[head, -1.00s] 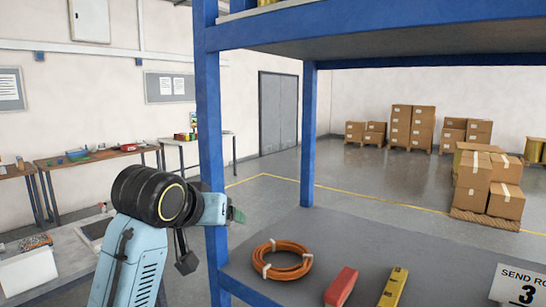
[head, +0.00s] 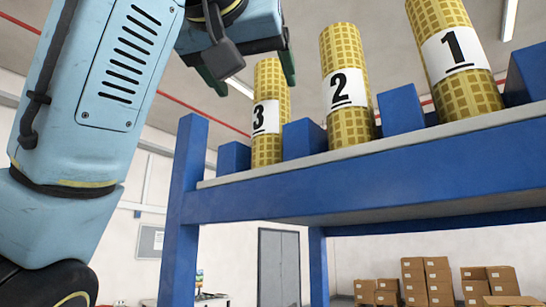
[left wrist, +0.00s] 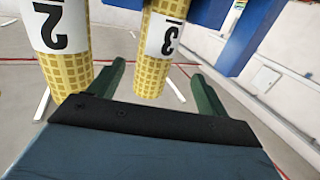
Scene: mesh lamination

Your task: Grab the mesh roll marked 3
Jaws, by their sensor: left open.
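The mesh roll marked 3 (head: 267,146) is a yellow gridded cylinder with a white label. It stands upright on the upper shelf, at the left end of the row. My left gripper (head: 246,82) is open and close to the roll's upper part, partly overlapping it in the head view. In the left wrist view, roll 3 (left wrist: 152,72) shows ahead between the two spread green fingers (left wrist: 158,88), with nothing gripped. Whether a finger touches it cannot be told. My right gripper is not in view.
Rolls marked 2 (head: 346,85) and 1 (head: 458,62) stand to the right on the same shelf (head: 330,190). Blue blocks (head: 304,139) sit between the rolls. A blue post (head: 182,215) supports the shelf's left end. Stacked boxes (head: 428,280) are far behind.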

